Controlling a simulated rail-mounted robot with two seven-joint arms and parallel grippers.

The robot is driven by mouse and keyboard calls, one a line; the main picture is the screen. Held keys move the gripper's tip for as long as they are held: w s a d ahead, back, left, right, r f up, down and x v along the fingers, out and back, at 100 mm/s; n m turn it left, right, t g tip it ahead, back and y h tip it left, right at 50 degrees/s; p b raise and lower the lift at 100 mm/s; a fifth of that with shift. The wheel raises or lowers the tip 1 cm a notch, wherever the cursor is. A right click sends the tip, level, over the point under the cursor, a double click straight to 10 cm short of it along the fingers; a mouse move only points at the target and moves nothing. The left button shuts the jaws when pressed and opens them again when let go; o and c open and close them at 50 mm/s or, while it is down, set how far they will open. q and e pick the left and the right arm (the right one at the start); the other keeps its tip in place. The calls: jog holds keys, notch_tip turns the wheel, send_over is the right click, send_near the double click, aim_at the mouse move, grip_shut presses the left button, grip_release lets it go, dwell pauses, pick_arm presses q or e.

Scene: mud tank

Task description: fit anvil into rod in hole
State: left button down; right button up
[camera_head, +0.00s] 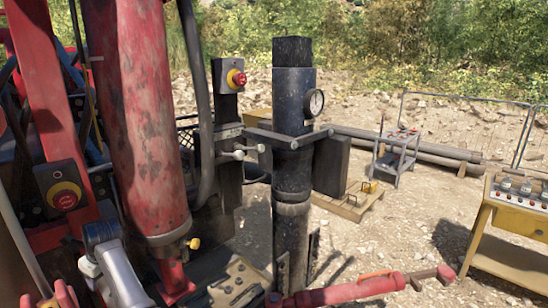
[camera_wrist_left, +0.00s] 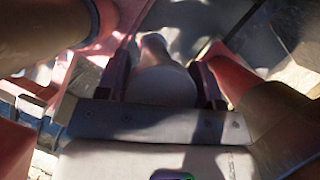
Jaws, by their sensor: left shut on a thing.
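My left gripper (camera_head: 98,250) is at the lower left of the head view, beside the red mast cylinder. A dark upright pipe (camera_head: 291,180) with a collar and a gauge stands at the centre, well to the right of the gripper. I cannot tell whether it is the rod in the hole; its foot is partly hidden. My right gripper is not in view.
The red mast cylinder (camera_head: 140,120) and a hanging black hose (camera_head: 196,90) stand between the gripper and the pipe. A red tool with a long handle (camera_head: 360,289) crosses the front. A grey cart (camera_head: 396,155) and a yellow control desk (camera_head: 510,225) stand right, with open gravel between.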

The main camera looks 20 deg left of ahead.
pick_arm(q)
jog(key=shift+s+a+r, duration=0.75)
jog(key=shift+a+r, duration=0.25)
jog(key=shift+r, duration=0.05)
